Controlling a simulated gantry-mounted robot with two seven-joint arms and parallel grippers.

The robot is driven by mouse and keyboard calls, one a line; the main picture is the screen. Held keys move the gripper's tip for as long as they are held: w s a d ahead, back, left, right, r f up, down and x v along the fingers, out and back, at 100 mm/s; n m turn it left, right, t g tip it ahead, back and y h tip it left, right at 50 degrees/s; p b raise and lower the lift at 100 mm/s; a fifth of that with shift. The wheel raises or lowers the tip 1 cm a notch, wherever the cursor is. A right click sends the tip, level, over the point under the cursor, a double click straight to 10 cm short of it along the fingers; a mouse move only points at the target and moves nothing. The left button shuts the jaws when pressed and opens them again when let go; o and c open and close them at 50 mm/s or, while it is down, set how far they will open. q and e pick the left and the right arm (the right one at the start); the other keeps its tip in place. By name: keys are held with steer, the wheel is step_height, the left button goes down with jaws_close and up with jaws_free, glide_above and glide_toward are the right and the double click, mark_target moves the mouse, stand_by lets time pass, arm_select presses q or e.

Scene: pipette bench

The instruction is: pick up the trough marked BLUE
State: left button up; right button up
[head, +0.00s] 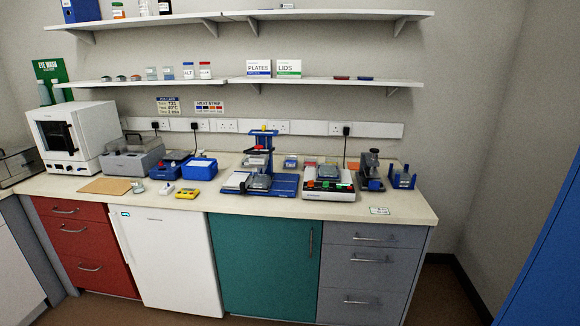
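I cannot read a BLUE marking on anything in the head view, so I cannot tell which item is the trough marked BLUE. A blue open box (199,171) stands on the left half of the bench, with a smaller blue item (166,171) left of it. Small coloured items sit around the blue-framed device (272,183) in the middle; they are too small to make out. Neither of my grippers is in view.
A white oven (73,135) and a grey lidded unit (133,154) stand at the left. A white instrument (328,187), a dark press (371,170) and a blue stand (403,179) are at the right. Shelves (215,86) overhang the back.

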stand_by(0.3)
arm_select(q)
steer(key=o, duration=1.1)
